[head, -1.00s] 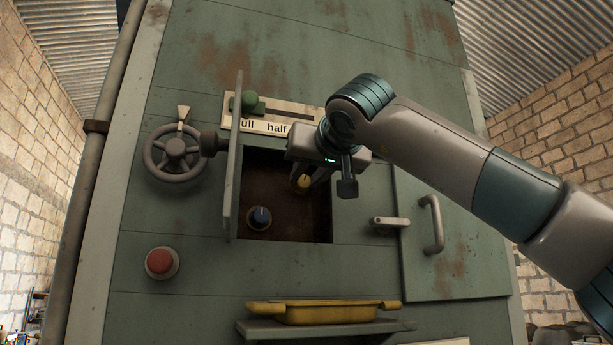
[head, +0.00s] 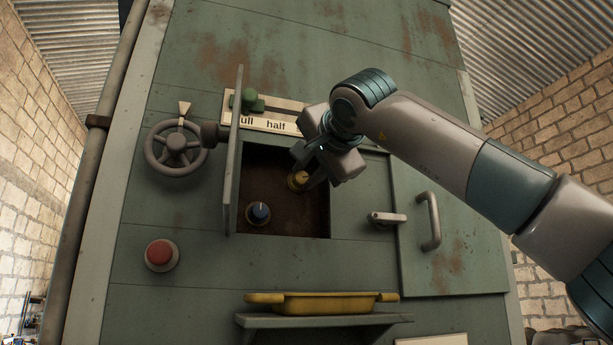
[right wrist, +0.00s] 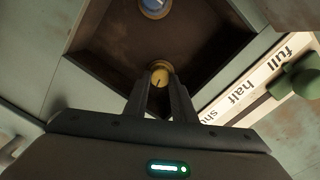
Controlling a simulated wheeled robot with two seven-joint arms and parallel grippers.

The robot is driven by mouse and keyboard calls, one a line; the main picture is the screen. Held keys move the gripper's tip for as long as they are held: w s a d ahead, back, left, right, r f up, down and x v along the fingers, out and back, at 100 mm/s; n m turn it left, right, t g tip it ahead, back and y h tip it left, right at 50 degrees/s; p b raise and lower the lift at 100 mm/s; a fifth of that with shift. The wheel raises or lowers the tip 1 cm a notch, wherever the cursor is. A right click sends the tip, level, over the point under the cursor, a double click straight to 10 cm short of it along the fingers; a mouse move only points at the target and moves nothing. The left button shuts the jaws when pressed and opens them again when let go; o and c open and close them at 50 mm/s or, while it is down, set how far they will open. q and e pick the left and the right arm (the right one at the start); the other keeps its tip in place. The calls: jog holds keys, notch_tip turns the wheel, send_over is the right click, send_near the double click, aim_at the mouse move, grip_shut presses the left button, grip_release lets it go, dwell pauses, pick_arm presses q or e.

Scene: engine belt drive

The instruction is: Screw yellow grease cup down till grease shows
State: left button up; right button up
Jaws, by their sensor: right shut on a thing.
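The yellow grease cup (head: 298,180) sits inside the open recess (head: 283,212) in the green cabinet, towards its upper right. My right gripper (head: 304,174) reaches into the recess and is shut on the cup. In the right wrist view the cup (right wrist: 159,77) is between the two fingertips, with a dark mark line on its face. A blue-capped cup (head: 259,213) sits lower left in the recess and also shows in the right wrist view (right wrist: 155,6). I see no grease around the yellow cup. My left gripper is not in view.
The recess door (head: 233,155) stands open at its left edge. A green lever on a full/half plate (head: 268,124) is just above. A handwheel (head: 176,148), red button (head: 160,254), door handle (head: 431,221) and yellow tray (head: 322,304) on a shelf surround the recess.

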jog(key=m+b, duration=0.1)
jog(key=m, duration=0.4)
jog(key=shift+f+b, duration=0.2)
jog(key=shift+b, duration=0.2)
jog(key=m+b, duration=0.2)
jog(key=m, duration=0.3)
jog(key=shift+f+m+y, duration=0.1)
jog(key=shift+m+y, duration=0.2)
jog(key=shift+m, duration=0.1)
jog(key=m+b, duration=0.2)
jog(key=m, duration=0.3)
jog(key=shift+f, duration=0.15)
jog(key=m+b, duration=0.1)
jog(key=m, duration=0.3)
jog(key=shift+m, duration=0.4)
jog(key=o, duration=1.1)
jog(key=shift+c, duration=0.2)
jog(key=shift+a, duration=0.1)
jog(key=shift+r, duration=0.2)
